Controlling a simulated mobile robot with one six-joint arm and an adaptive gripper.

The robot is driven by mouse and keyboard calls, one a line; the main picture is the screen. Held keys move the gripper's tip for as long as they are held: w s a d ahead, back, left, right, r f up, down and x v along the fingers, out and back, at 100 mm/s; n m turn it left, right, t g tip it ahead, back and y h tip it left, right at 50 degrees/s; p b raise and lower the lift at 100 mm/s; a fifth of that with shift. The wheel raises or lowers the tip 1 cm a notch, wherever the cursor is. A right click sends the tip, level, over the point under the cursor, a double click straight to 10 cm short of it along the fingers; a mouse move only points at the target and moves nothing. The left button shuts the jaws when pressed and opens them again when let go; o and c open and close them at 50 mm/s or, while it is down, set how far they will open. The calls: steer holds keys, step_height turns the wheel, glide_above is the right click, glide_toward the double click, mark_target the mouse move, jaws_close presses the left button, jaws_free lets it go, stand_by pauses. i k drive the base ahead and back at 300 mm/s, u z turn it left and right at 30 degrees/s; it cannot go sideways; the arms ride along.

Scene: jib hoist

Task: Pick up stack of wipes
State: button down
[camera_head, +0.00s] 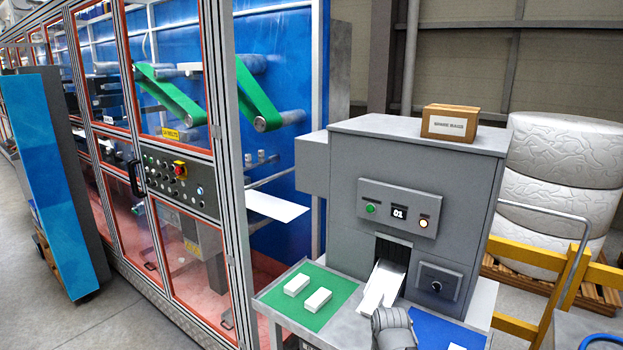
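Two small white stacks of wipes lie apart on a green mat (335,287) on the machine's front table: the left stack (296,284) and the right stack (318,299). A white sheet-like piece (380,285) slopes out of the grey machine's opening; I cannot tell whether it is a chute or wipes. A grey rounded part that looks like the end of my arm, with my gripper (393,326), stands in front of this piece, at the bottom of the view. Its fingers cannot be made out. A white item (457,346) is cut off on the blue mat (437,330).
The grey machine (430,170) rises behind the table, with a cardboard box (450,123) on top. A glazed production line (175,190) stands left, with a blue panel (55,180) beside it. Yellow railing (560,275) and wrapped rolls (560,190) are at right. Floor shows at lower left.

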mark_target(375, 297)
steer(key=z, duration=0.95)
steer(key=i, duration=0.35)
steer(key=z, duration=0.1)
